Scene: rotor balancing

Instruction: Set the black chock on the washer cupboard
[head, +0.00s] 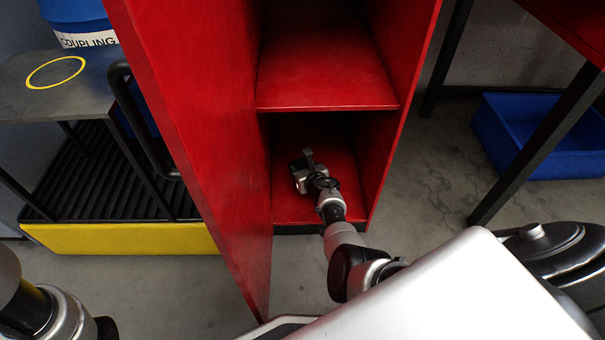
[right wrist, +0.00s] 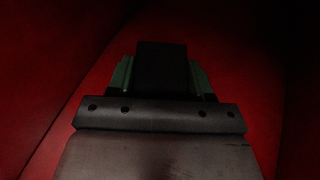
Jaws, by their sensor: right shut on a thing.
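The red cupboard (head: 325,75) stands open in the middle of the head view, with its door (head: 205,130) swung out to the left. My right arm reaches into its lower compartment. My right gripper (head: 307,160) is inside there, above the red floor. In the right wrist view the black chock (right wrist: 161,68) sits between the green-padded fingers, and the gripper is shut on it. The surroundings there are dark red, and I cannot tell whether the chock touches the floor. My left gripper is out of view; only part of my left arm shows at bottom left.
A shelf (head: 330,106) lies above my right gripper. Side walls and the open door bound the reach. A grey stand with a yellow ring (head: 56,72) and a blue container (head: 75,14) are at left. A blue bin (head: 545,140) sits at right beneath a red table.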

